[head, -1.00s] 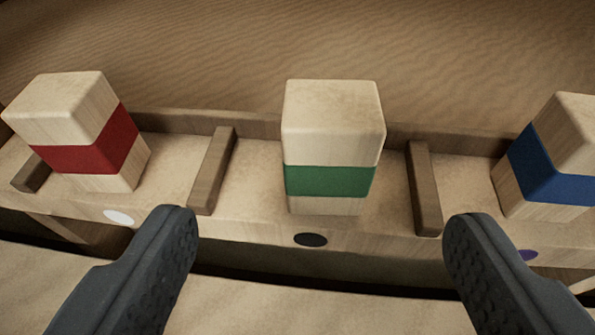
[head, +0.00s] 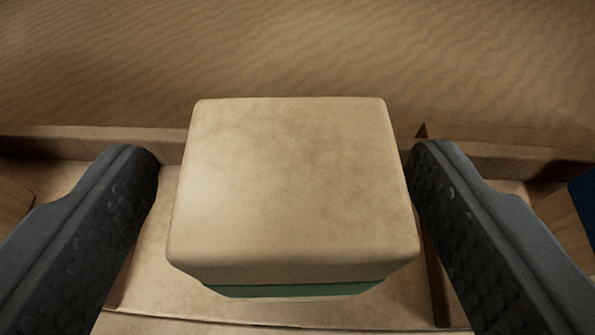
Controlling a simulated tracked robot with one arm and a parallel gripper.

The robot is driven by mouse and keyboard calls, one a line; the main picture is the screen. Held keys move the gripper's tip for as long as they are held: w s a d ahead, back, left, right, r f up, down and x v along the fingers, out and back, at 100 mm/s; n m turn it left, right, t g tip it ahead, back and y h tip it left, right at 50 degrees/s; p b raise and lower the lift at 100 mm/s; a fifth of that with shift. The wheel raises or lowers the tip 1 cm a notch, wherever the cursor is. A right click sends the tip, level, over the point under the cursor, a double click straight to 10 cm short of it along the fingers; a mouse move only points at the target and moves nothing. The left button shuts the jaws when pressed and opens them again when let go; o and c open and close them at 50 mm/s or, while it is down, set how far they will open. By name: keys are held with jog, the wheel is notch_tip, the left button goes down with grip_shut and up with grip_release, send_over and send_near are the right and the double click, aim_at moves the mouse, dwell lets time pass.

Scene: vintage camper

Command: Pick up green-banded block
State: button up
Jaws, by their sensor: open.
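The green-banded block (head: 293,185) stands upright in the middle compartment of a wooden rack (head: 160,280). I see mostly its pale wooden top, with a thin strip of the green band below the front edge. My gripper (head: 285,165) is open, with one dark finger to the left of the block and the other to the right. There is a visible gap on the left; the right finger is very close to the block, and I cannot tell whether it touches. The block's lower part is hidden.
The rack's back rail (head: 510,152) runs behind the block. A piece of the blue-banded block (head: 584,205) shows at the right edge. Rippled sand-coloured ground (head: 300,50) lies beyond the rack.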

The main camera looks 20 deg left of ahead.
aim_at(289, 144)
jog(key=shift+x, duration=1.6)
jog(key=shift+d+r, duration=0.1)
jog(key=shift+r, duration=0.05)
jog(key=c, duration=1.1)
jog(key=shift+r, duration=0.1)
